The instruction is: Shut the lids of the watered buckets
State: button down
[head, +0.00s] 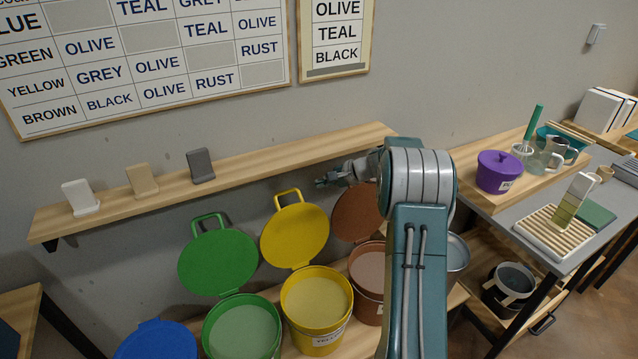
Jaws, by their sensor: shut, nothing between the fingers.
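The green bucket (243,330) and yellow bucket (318,318) stand open, with the green lid (217,262) and yellow lid (295,235) tilted up behind them. The brown bucket (368,288) is partly behind my arm, and its brown lid (352,218) is also raised. These three hold pale, flat-surfaced contents; I cannot tell whether it is water. The blue bucket's lid (157,342) lies flat and looks shut; the frame edge cuts it off. My gripper (322,183) is shut and empty, above and right of the yellow lid, near the shelf.
A wall shelf (340,147) holds three small upright blocks. The wall chart (150,65) has rows for green, yellow and brown; a small card (336,35) reads olive, teal, black. A grey bucket (458,254) is partly behind my arm. A right-hand table holds a purple pot (497,176).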

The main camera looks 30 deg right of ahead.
jog(key=x, duration=0.8)
jog(key=shift+d+f, duration=0.1)
jog(key=shift+d, duration=0.1)
